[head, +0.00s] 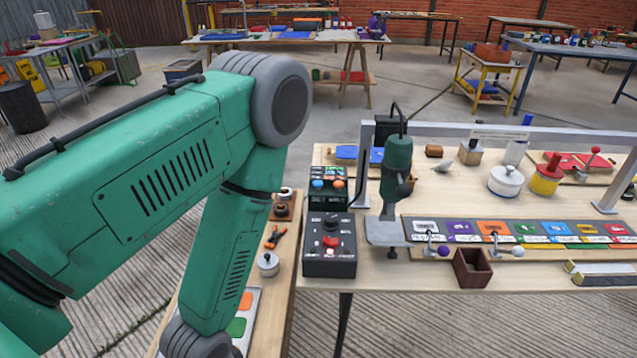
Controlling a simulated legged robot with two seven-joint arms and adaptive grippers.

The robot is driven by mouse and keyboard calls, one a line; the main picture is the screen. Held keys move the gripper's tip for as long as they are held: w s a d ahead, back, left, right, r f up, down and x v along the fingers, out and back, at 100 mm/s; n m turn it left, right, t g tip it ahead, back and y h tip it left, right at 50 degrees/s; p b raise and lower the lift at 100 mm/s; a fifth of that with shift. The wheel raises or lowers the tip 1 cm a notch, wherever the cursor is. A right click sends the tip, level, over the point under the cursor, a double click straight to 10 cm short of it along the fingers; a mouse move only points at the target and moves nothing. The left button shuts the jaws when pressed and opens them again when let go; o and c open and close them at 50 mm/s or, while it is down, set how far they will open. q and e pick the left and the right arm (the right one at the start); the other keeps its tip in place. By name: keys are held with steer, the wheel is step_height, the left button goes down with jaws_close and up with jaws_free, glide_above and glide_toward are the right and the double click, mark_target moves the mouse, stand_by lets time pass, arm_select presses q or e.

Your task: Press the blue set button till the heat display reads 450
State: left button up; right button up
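A dark control box (328,200) with small greenish panels on its upper face stands at the left end of the wooden table. It carries a blue round button (338,184) and an orange one (318,184). Any digits on it are too small to read, so I cannot tell which panel is the heat display or what it shows. My green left arm fills the left of the view, and its lower end leaves the bottom edge. My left gripper is out of view. My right gripper is not in view.
A black box with a red control (330,242) stands in front of the control box. A green drill-like tool on a stand (397,165) is to its right. A strip of coloured labelled tiles (540,229) and an open brown box (472,268) lie further right.

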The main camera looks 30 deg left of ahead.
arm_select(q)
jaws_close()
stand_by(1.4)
